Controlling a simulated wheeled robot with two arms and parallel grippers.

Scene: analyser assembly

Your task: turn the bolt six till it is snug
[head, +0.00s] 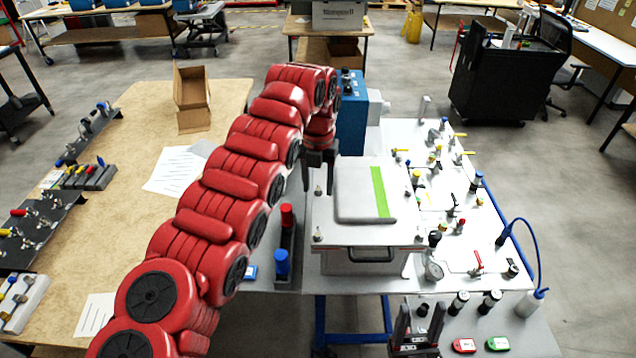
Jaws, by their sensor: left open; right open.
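A pale box (360,258) with a flat lid stands in the middle of the white bench, and a green strip (380,192) lies across the lid. Small upright bolts show on its left flange, one at the upper left (318,190) and one at the lower left (317,234). I cannot read which is bolt six. My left gripper (319,178) points down, open, its dark fingers either side of the upper-left bolt in the picture. I cannot tell whether they touch it. My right gripper (416,330) is open at the bottom edge, apart from the box.
A blue unit (351,115) stands behind the box. Valves, fittings and a gauge (434,270) crowd the bench to the right. A red-capped cylinder (287,216) and blue-capped cylinder (281,263) stand left of the box. An open carton (192,95) sits on the wooden table.

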